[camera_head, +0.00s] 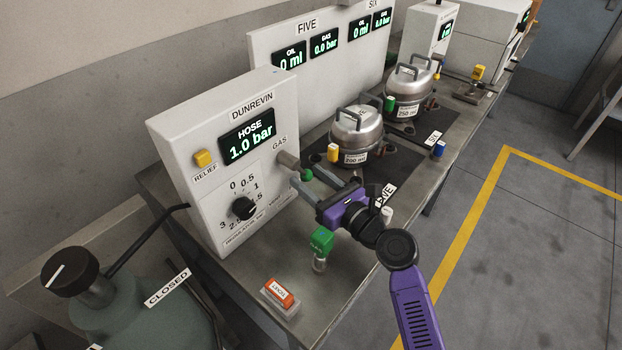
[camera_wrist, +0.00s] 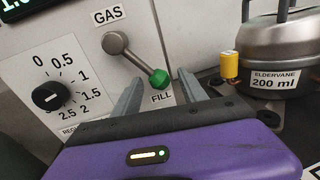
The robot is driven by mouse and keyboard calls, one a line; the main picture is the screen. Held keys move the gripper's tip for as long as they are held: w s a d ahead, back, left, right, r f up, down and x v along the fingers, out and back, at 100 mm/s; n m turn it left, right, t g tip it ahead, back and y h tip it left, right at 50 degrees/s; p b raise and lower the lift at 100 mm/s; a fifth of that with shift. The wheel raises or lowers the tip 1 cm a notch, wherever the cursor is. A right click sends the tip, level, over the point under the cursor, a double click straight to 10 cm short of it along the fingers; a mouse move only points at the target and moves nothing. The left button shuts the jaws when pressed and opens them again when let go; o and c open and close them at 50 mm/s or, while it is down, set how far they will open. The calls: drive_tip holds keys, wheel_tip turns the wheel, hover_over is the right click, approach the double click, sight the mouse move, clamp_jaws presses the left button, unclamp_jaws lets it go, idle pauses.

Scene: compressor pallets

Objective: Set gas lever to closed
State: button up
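The gas lever (camera_wrist: 137,62) is on the front of the white DUNREVIN panel, below the GAS label (camera_wrist: 108,15). It has a grey pivot and a green tip (camera_wrist: 158,79), and points down and right toward the FILL label (camera_wrist: 161,97). In the head view the lever's green tip (camera_head: 307,175) shows between my fingers. My purple gripper (camera_wrist: 160,80) is open, one finger on each side of the green tip. Gaps show in the wrist view; I cannot tell whether either finger touches it. No CLOSED label for this lever is visible.
The panel display (camera_head: 247,140) reads HOSE 1.0 bar. A black regulator knob (camera_head: 243,208) and a yellow relief button (camera_head: 203,158) are beside the lever. A silver compressor (camera_head: 357,133) stands right of the panel. A green fitting (camera_head: 321,240) is below my gripper.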

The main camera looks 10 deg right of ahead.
drive_tip(key=v, duration=0.7)
drive_tip(key=shift+s+d, duration=0.15)
drive_tip(key=shift+s, duration=0.25)
drive_tip(key=shift+c, duration=0.2)
